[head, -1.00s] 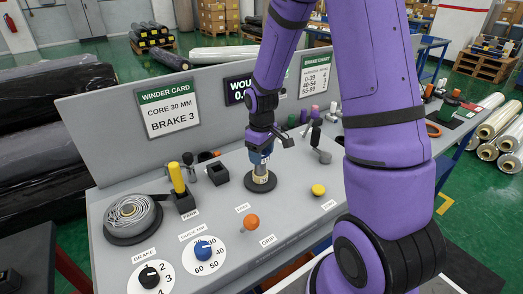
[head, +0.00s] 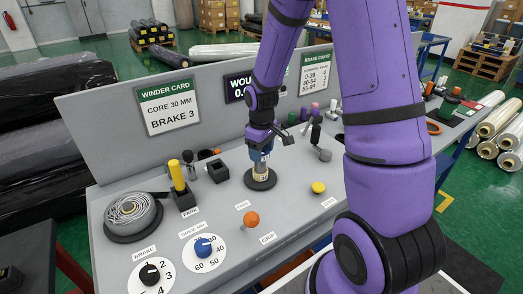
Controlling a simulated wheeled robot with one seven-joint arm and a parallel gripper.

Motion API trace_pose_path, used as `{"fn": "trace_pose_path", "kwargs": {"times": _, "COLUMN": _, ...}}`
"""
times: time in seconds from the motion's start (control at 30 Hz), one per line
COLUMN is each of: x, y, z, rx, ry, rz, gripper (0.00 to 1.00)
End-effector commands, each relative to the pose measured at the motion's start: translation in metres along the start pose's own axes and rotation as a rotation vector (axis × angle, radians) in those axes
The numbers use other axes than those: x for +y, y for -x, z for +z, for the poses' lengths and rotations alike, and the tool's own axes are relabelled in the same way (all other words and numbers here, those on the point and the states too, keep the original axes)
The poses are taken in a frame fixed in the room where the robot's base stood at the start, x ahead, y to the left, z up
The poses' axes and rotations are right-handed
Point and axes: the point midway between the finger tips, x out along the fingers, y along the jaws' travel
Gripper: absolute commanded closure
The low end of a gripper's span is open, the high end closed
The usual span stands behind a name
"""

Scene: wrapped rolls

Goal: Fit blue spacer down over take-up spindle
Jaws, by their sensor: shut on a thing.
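My gripper (head: 260,151) is over the take-up spindle at the middle of the grey bench, pointing down. It is shut on the blue spacer (head: 260,157), a small blue piece partly hidden by the fingers. Just below it is a tan core (head: 260,172), upright on the round dark base of the take-up spindle (head: 259,183). The blue spacer appears in line with the core, but I cannot tell whether it is around the spindle or just above it.
A yellow post (head: 177,175) in a black block, an empty black holder (head: 218,171) and a grey coil (head: 131,212) stand left. An orange knob (head: 251,218) is in front and a yellow knob (head: 318,187) right. A panel with the winder card (head: 167,107) stands behind.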

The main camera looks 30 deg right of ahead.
Motion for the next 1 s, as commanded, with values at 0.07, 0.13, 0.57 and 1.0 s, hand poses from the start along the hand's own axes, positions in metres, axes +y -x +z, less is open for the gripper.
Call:
{"fn": "trace_pose_path", "kwargs": {"times": 0.07, "x": 0.000, "y": 0.000, "z": 0.000, "rx": 0.000, "ry": 0.000, "rz": 0.000, "gripper": 0.64}}
{"fn": "trace_pose_path", "kwargs": {"times": 0.13, "x": 0.000, "y": 0.000, "z": 0.000, "rx": 0.000, "ry": 0.000, "rz": 0.000, "gripper": 0.64}}
{"fn": "trace_pose_path", "kwargs": {"times": 0.57, "x": 0.000, "y": -0.006, "z": 0.000, "rx": 0.000, "ry": 0.000, "rz": 0.000, "gripper": 0.64}}
{"fn": "trace_pose_path", "kwargs": {"times": 1.0, "x": 0.000, "y": -0.015, "z": 0.000, "rx": 0.000, "ry": 0.000, "rz": 0.000, "gripper": 0.64}}
